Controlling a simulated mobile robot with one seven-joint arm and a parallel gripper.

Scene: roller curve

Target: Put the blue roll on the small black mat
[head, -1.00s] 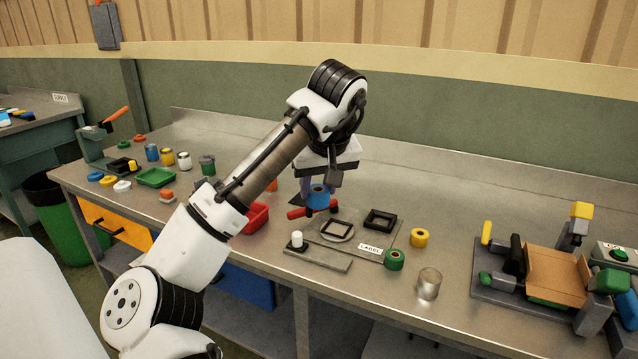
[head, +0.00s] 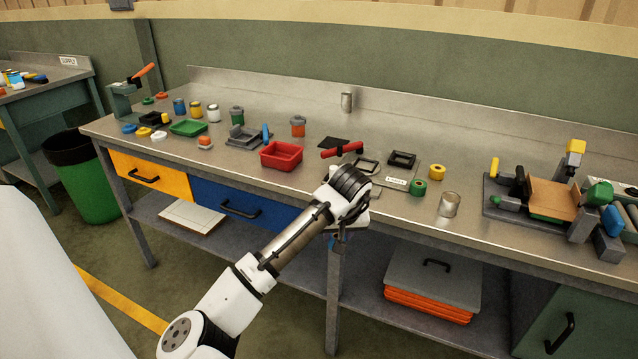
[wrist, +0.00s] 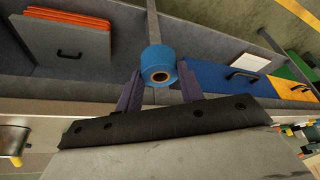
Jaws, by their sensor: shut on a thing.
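The blue roll (wrist: 160,66) is held between the two fingers of my gripper (wrist: 159,84) in the wrist view, its hollow core facing the camera. In the head view my gripper (head: 337,238) is low, in front of the bench's front edge, and only a sliver of the roll (head: 332,244) shows below the wrist. The small black mat (head: 333,142) lies flat on the bench, just behind a red-handled tool (head: 342,150). The roll is apart from the mat.
A red tray (head: 281,156) stands left of the mat. Drawers (head: 243,205) and a lower shelf are under the bench.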

